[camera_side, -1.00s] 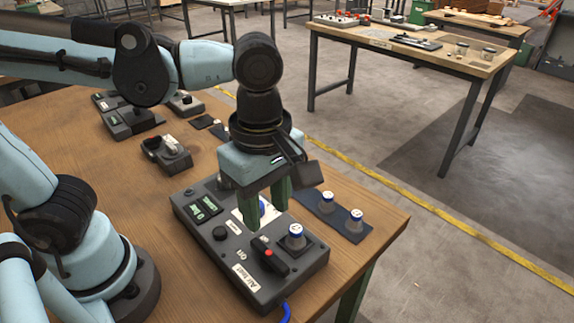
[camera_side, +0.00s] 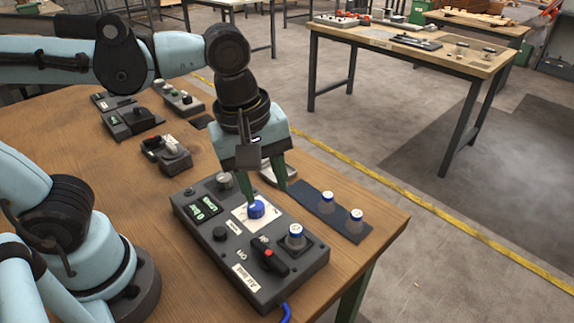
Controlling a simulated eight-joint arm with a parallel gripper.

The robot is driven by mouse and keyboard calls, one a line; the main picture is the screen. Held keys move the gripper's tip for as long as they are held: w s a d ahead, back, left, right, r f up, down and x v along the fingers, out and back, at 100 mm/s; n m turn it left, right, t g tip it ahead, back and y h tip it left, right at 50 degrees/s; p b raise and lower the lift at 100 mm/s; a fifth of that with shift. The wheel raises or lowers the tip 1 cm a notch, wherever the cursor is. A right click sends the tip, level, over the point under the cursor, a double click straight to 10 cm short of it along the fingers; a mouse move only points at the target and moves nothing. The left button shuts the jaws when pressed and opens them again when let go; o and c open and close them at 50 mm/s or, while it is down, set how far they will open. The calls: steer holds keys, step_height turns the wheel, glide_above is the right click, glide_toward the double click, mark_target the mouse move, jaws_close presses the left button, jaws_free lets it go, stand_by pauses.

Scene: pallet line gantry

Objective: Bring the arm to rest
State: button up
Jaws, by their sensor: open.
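My gripper (camera_side: 268,195) hangs from the arm above the back part of the dark control box labelled "Air unit" (camera_side: 216,262). Its two green fingers are apart, with nothing between them. A blue knob (camera_side: 257,209) on a white plate sits on the box, just below and near the fingertips; whether the left fingertip touches it I cannot tell. A blue-and-white capped piece (camera_side: 296,237) stands upright in a square on the box. A black lever with a red part (camera_side: 270,257) lies beside it.
A dark strip (camera_side: 325,214) with two capped pieces lies right of the box, near the table edge. Other control boxes (camera_side: 130,120) stand at the back left of the wooden table (camera_side: 75,155). A second table (camera_side: 440,50) is farther off.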

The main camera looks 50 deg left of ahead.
steer(key=w+a+f+m+t, duration=0.1)
steer(key=w+a+m+t, duration=0.1)
steer(key=a+m, duration=0.3)
steer(key=w+a+f+m+t, duration=0.1)
steer(key=a+m+t, duration=0.2)
steer(key=a+m, duration=0.3)
steer(key=shift+w+a+f+m+t+y, duration=0.3)
steer(key=shift+w+m+y, duration=0.1)
steer(key=shift+m, duration=0.8)
